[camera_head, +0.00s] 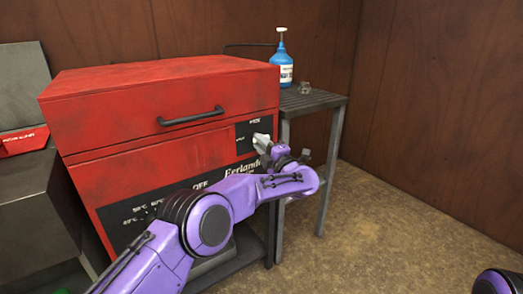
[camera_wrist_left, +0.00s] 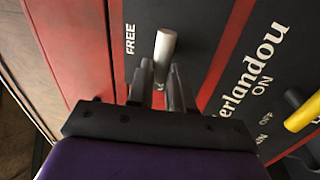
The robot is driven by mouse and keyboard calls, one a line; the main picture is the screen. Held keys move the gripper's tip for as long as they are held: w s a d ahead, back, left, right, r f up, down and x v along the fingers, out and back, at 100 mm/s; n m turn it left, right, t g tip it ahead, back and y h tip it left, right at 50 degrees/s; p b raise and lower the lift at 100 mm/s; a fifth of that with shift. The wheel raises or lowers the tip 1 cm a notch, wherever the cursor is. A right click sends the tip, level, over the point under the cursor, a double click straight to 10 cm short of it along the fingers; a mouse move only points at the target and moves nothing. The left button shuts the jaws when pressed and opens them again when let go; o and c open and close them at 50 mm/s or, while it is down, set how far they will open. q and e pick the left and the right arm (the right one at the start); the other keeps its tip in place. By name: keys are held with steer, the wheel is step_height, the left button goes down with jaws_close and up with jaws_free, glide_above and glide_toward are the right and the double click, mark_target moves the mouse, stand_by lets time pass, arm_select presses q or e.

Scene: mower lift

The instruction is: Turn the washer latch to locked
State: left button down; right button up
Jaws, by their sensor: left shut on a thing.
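The washer is the red machine (camera_head: 150,100) with a black front panel marked "Eerlandou". Its latch (camera_wrist_left: 165,45) is a pale grey bar beside the word "FREE" in the left wrist view. In the head view the latch (camera_head: 260,140) sits at the panel's upper right, partly hidden by my gripper. My left gripper (camera_head: 264,149) is at the panel with its fingers shut on the latch. In the left wrist view the fingertips (camera_wrist_left: 160,74) are on either side of the bar's lower end. My right gripper is out of view.
A yellow knob (camera_wrist_left: 304,111) stands out near "ON" and "OFF". A black handle (camera_head: 190,116) crosses the washer's upper front. A grey side table (camera_head: 325,101) on the right holds a blue pump bottle (camera_head: 281,65). Floor (camera_head: 400,225) to the right is clear.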

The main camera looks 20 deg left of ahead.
arm_select(q)
steer(key=shift+n, duration=0.5)
steer(key=c, duration=1)
jaws_free()
steer(key=shift+d, duration=0.1)
steer(key=v, duration=1)
steer(key=shift+d+f, duration=0.15)
steer(key=shift+d, duration=0.1)
